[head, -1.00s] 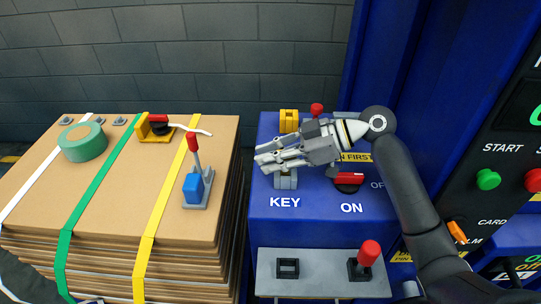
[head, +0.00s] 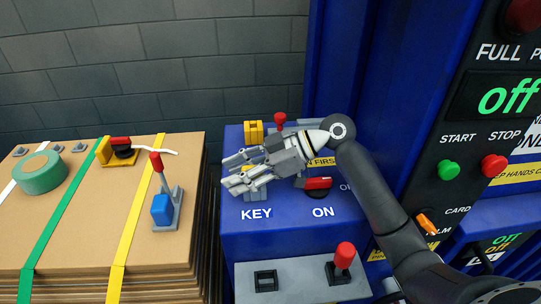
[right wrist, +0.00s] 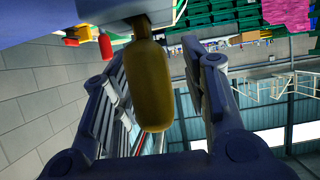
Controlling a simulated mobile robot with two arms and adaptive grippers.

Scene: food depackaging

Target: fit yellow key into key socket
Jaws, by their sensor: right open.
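My right gripper (head: 228,172) is over the key socket (head: 254,197) on the blue panel, above the "KEY" label, and hides much of this grey part. Its fingers are spread apart. In the right wrist view, the yellow key (right wrist: 150,85) is between the open fingers (right wrist: 160,80), with visible gaps on both sides. Its narrow dark end meets a grey block (right wrist: 125,12); I cannot tell how deep it sits. A separate yellow block (head: 253,132) stands behind the gripper on the panel. My left gripper is not in view.
A red switch (head: 318,183) is beside the gripper above "ON". A grey shelf (head: 300,288) in front holds a square black socket (head: 266,281) and a red-knobbed lever (head: 345,256). A cardboard stack (head: 90,225) with green tape (head: 40,173) stands left.

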